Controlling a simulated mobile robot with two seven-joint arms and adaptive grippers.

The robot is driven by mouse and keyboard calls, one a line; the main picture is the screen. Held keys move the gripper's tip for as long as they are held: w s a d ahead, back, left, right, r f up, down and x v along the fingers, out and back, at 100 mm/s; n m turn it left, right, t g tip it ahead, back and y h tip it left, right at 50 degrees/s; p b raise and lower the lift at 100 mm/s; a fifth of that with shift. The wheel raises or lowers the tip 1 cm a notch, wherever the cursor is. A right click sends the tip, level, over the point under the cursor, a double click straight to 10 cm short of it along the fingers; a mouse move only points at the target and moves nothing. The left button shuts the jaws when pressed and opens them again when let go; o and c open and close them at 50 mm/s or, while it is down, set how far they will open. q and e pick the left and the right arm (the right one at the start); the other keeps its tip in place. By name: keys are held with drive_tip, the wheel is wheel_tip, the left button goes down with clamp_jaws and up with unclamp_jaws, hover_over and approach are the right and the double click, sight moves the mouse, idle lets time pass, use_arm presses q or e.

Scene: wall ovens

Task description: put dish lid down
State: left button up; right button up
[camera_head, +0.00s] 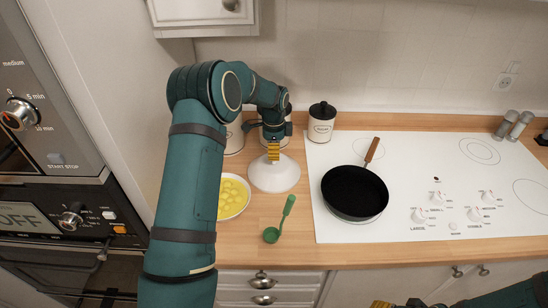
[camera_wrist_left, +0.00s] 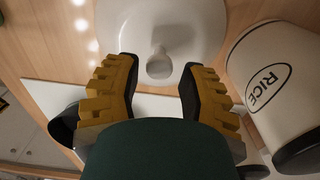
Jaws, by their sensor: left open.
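The white dish lid (camera_head: 274,176) lies on the wooden counter, to the right of a dish of yellow pieces (camera_head: 233,196). My left gripper (camera_head: 273,153) is just above the lid. In the left wrist view the lid (camera_wrist_left: 195,35) shows with its knob (camera_wrist_left: 159,64) between the two open fingers of my left gripper (camera_wrist_left: 160,85), with a gap on each side. The fingers are apart and hold nothing. My right gripper (camera_head: 382,304) only partly shows at the bottom edge of the head view, and its fingers are cut off.
A green ladle (camera_head: 281,222) lies in front of the lid. A black pan (camera_head: 354,193) sits on the white cooktop (camera_head: 408,160). A white canister with a black lid (camera_head: 321,124) stands behind, and a RICE canister (camera_wrist_left: 273,85) is close beside the gripper.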

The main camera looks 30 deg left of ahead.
use_arm(q)
wheel_tip(320, 180, up, 8)
drive_tip(key=shift+r, duration=0.2)
idle(0.6)
